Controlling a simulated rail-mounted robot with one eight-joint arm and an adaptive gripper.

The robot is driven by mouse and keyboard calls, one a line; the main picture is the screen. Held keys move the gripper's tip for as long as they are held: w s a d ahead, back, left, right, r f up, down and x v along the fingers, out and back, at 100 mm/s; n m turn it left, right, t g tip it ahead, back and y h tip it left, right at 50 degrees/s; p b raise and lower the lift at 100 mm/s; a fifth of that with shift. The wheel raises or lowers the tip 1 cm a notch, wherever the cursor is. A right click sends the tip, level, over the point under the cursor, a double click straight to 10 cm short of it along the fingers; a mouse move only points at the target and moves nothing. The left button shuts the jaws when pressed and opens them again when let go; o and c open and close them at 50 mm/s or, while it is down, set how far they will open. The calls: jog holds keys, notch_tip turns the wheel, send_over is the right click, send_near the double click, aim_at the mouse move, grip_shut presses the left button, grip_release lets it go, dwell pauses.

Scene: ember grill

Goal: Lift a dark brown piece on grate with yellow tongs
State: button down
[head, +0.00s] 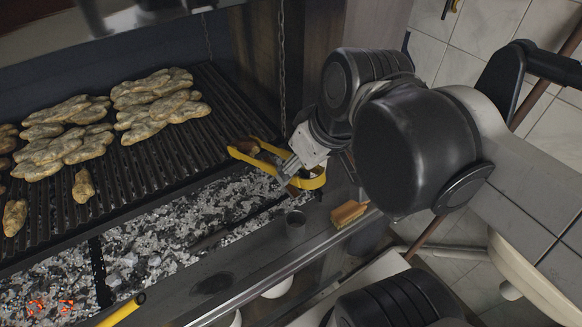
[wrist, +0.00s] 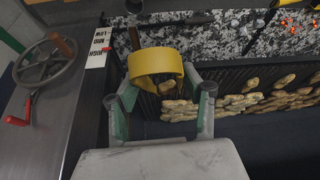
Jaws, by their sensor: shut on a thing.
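The yellow tongs (head: 312,181) are held in my gripper (head: 290,168) at the grate's right end, with the closed bend of the tongs towards the front edge and the tips over the grate. In the wrist view, the wide yellow bend of the tongs (wrist: 157,62) shows between the fingers of my gripper (wrist: 166,98). A dark brown piece (head: 247,147) is at the tips, between the two tong arms. I cannot tell whether it is pinched or whether it touches the grate (head: 175,150). More brown pieces (head: 7,145) lie at the grate's far left.
Several pale, browned pieces (head: 65,145) lie in clusters on the grate. Grey coals (head: 150,235) with a few glowing embers lie in front. A crank wheel (wrist: 48,62) shows in the wrist view.

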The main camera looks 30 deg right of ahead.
jog(key=w, duration=0.4)
jog(key=shift+w+a, duration=0.1)
jog(key=b, duration=0.6)
send_over(244, 140)
jog(key=shift+s+f, duration=0.25)
jog(key=shift+f, duration=0.3)
jog(key=shift+b+x, duration=0.95)
jog(key=shift+x, duration=0.15)
jog(key=shift+s+f+b, duration=0.15)
jog(key=shift+f+b, duration=0.8)
jog(key=shift+f, duration=0.55)
jog(key=shift+s+f+b, duration=0.1)
jog(key=shift+f+b, duration=0.85)
jog(key=shift+f, duration=0.5)
jog(key=c, duration=1.4)
grip_release()
jog(key=shift+w, duration=0.1)
jog(key=shift+c, duration=1.1)
